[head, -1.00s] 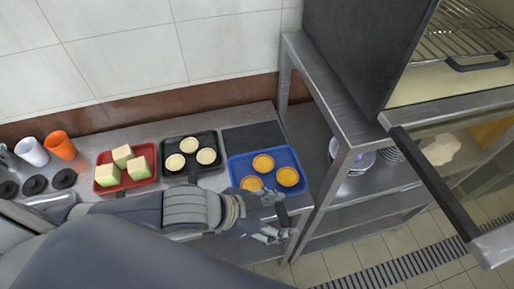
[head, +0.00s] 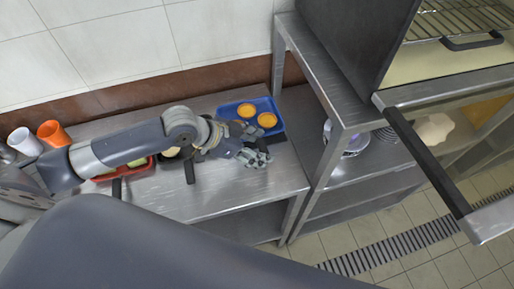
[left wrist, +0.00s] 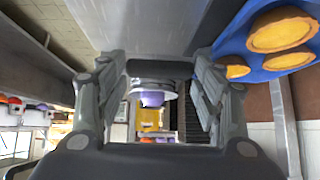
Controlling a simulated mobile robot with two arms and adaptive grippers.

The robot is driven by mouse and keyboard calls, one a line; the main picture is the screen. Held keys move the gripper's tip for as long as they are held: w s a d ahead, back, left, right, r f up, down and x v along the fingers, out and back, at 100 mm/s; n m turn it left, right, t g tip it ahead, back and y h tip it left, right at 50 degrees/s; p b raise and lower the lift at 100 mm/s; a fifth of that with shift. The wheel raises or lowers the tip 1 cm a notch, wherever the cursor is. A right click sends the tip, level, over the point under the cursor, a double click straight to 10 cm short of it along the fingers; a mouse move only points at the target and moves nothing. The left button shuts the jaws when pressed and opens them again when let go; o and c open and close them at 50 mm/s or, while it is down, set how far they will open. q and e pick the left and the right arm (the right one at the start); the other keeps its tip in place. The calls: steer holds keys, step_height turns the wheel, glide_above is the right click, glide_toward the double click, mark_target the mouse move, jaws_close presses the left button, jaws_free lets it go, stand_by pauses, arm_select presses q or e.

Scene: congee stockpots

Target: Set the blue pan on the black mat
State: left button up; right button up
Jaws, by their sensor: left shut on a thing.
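The blue pan (head: 263,104) holds round orange tarts and sits toward the back right of the steel counter, by the wall. It also shows at the upper right in the left wrist view (left wrist: 238,40). My left gripper (head: 254,157) is at the pan's near side, shut on its dark handle, which is mostly hidden by the fingers. In the left wrist view the fingers (left wrist: 158,68) stand either side of a dark bar.
My left arm crosses above a red tray (head: 136,168) and a black pan whose handle (head: 190,172) sticks out forward. An orange cup (head: 52,133) and a white cup (head: 25,141) stand at the left. A steel shelf (head: 325,100) borders the right. The counter's front (head: 230,195) is clear.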

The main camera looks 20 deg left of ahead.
arm_select(q)
steer(key=shift+f, duration=0.95)
steer(key=o, duration=1.4)
steer(key=shift+s, duration=0.1)
steer(key=shift+o, duration=0.2)
steer(key=b+v, duration=0.1)
steer(key=v, duration=1.1)
